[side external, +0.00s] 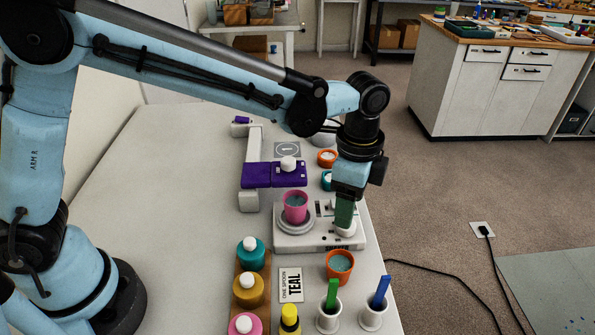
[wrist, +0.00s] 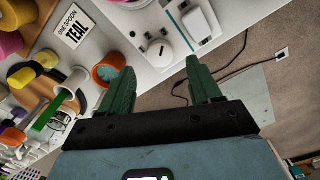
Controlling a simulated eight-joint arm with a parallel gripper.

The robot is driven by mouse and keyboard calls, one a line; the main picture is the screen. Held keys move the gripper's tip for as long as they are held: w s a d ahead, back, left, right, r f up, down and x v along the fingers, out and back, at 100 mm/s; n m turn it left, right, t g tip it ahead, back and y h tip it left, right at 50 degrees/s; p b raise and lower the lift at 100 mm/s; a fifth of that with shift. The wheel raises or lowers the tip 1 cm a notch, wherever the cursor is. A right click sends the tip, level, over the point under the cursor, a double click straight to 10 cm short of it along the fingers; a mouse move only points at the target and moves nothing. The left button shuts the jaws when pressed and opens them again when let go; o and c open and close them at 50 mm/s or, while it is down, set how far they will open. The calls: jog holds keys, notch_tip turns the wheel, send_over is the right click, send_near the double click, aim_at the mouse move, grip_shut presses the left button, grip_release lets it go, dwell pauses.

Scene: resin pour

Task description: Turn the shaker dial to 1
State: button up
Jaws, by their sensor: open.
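The white shaker (side external: 290,243) stands near the right edge of the table and holds a pink cup (side external: 296,208) of bluish liquid on its round platform. Its round white dial (side external: 346,229) is at its front right corner; the dial also shows in the wrist view (wrist: 160,54), with a small dark mark on top. My gripper (side external: 344,222) points down at the dial. In the wrist view its green fingers (wrist: 160,66) are open, with the dial in line with the gap between their tips. I cannot tell whether they touch it. Dial numbers are not legible.
An orange cup (side external: 340,265) stands just in front of the shaker. Nearer are white holders with green (side external: 332,293) and blue (side external: 381,291) sticks, a TEAL card (side external: 291,285) and several bottles. A purple fixture (side external: 273,175) stands behind. The table's left side is clear.

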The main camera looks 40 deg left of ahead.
jog(key=shift+f, duration=2.3)
jog(key=c, duration=1)
jog(key=shift+c, duration=0.2)
